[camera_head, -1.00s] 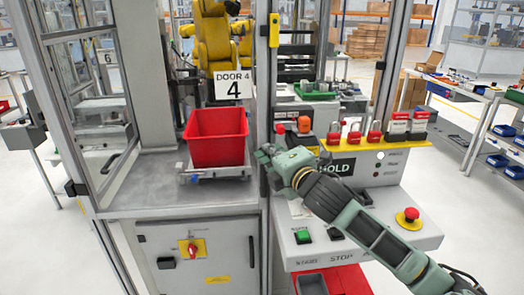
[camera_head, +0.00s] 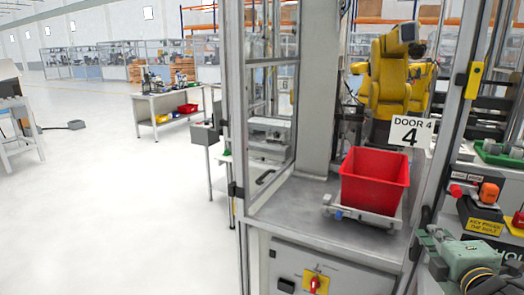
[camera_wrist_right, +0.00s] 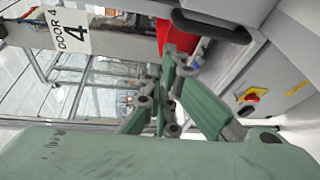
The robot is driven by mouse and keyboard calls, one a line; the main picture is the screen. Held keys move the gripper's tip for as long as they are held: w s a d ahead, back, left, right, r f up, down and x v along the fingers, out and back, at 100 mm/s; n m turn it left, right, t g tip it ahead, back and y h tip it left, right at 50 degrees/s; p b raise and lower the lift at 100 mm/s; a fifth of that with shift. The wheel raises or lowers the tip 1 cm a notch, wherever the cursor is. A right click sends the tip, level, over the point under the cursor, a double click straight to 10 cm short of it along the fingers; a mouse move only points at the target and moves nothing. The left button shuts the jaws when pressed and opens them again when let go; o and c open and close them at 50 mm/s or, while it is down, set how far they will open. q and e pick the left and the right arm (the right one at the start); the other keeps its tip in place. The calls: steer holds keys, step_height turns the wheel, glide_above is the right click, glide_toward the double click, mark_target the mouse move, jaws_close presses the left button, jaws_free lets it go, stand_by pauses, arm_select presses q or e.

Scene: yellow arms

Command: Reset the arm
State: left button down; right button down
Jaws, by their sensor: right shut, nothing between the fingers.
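My right gripper (camera_head: 432,240) is at the lower right of the head view, cut off by the frame's edge and beside the cell's right door post. In the right wrist view its green fingers (camera_wrist_right: 165,100) are together with nothing between them. The red bin (camera_head: 374,182) sits on a metal carrier (camera_head: 362,214) on the grey cell table, left of the gripper and apart from it. Part of the red bin also shows at the top of the wrist view (camera_wrist_right: 180,38). My left gripper is not in view.
The yellow robot arm (camera_head: 390,75) stands behind the DOOR 4 sign (camera_head: 410,132). A cabinet with a red switch (camera_head: 316,283) is below the table. A control panel with padlocks (camera_head: 490,193) is at right. Open floor (camera_head: 110,200) lies at left, with a workbench (camera_head: 165,108) beyond.

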steer(key=s+a+f+m+g+y, duration=0.1)
steer(key=s+a+f+m+g, duration=0.3)
steer(key=f, duration=0.7)
steer(key=s+a+f+m+g+y, duration=0.1)
steer(key=s+a+f+m+g, duration=0.15)
steer(key=s+a+f, duration=0.55)
steer(key=s+a+f+m+g+y, duration=0.1)
steer(key=s+a+f+m+g, duration=0.25)
steer(key=s+a+f, duration=0.35)
steer(key=s+a+f+m+g+y, duration=0.1)
steer(key=s+a+f+m+g, duration=0.1)
steer(key=s+a+f+m, duration=0.45)
steer(key=s+d+f+n+g+b, duration=0.1)
steer(key=s+f, duration=0.1)
steer(key=f, duration=1.1)
steer(key=s+d+f+n+g+b, duration=0.1)
steer(key=d+f+n, duration=0.1)
steer(key=f, duration=1.1)
steer(key=s+d+f+b, duration=0.1)
steer(key=s+d+f, duration=0.2)
steer(key=s+f, duration=1.4)
steer(key=shift+s+f+g+b, duration=0.3)
steer(key=shift+f+g+b, duration=0.1)
steer(key=shift+f, duration=0.35)
